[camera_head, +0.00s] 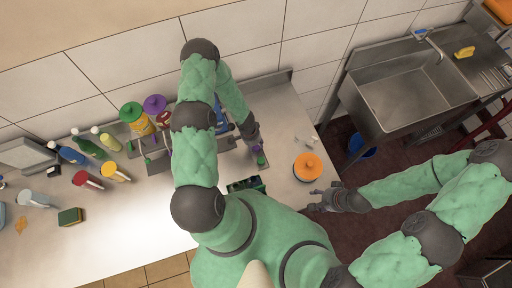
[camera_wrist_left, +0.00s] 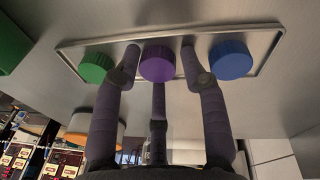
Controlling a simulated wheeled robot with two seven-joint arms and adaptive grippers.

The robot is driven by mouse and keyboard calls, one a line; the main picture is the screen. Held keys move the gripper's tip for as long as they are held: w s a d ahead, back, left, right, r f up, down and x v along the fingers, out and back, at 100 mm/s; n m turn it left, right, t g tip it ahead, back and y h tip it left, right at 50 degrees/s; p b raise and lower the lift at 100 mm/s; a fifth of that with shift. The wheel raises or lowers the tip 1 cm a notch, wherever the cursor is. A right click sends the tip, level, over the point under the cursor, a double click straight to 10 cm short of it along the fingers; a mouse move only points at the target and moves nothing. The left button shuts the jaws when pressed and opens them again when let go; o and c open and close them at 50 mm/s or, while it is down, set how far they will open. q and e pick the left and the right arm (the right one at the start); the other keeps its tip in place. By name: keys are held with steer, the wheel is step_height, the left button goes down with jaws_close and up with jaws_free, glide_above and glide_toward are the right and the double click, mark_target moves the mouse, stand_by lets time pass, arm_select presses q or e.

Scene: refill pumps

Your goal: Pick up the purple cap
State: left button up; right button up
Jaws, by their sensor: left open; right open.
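The purple cap (camera_wrist_left: 158,63) sits in the left wrist view between a green cap (camera_wrist_left: 95,67) and a blue cap (camera_wrist_left: 231,59) on a shallow metal tray (camera_wrist_left: 205,38). My left gripper (camera_head: 254,139) is open, with its dark fingers around the purple cap; I cannot tell whether they touch it. In the head view the gripper and arm mostly cover this spot, and a green cap (camera_head: 261,160) shows just beside the fingers. My right gripper (camera_head: 318,200) is open and empty near the counter's right end.
An orange-lidded container (camera_head: 307,167) stands near my right gripper. Jars with green (camera_head: 130,111) and purple (camera_head: 154,104) lids stand left of my left arm. Several bottles and cups are farther left. A metal sink (camera_head: 415,84) is at right, beyond a floor gap.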

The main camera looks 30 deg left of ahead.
arm_select(q)
steer(key=c, duration=0.4)
